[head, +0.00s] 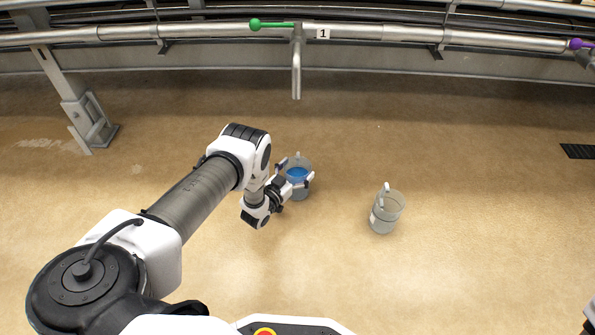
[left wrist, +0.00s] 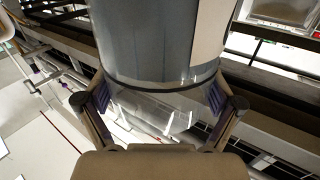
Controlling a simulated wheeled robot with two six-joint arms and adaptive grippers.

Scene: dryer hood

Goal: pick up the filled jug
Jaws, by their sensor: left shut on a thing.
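The filled jug (head: 298,191) is clear and holds blue liquid; it stands upright below the pipe with the spout. My left gripper (head: 295,181) is shut on it from the near left side, with fingers on both sides of its wall. In the left wrist view the jug (left wrist: 160,45) fills the upper middle, between the two fingers (left wrist: 162,108). I cannot tell whether its base touches the floor. My right gripper is not in view.
A second clear jug (head: 385,213) with a handle stands to the right. A pipe rail with a green-handled valve (head: 255,24), a down spout (head: 296,75) and a label 1 runs along the back. A metal support (head: 90,120) stands at left. The floor between is clear.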

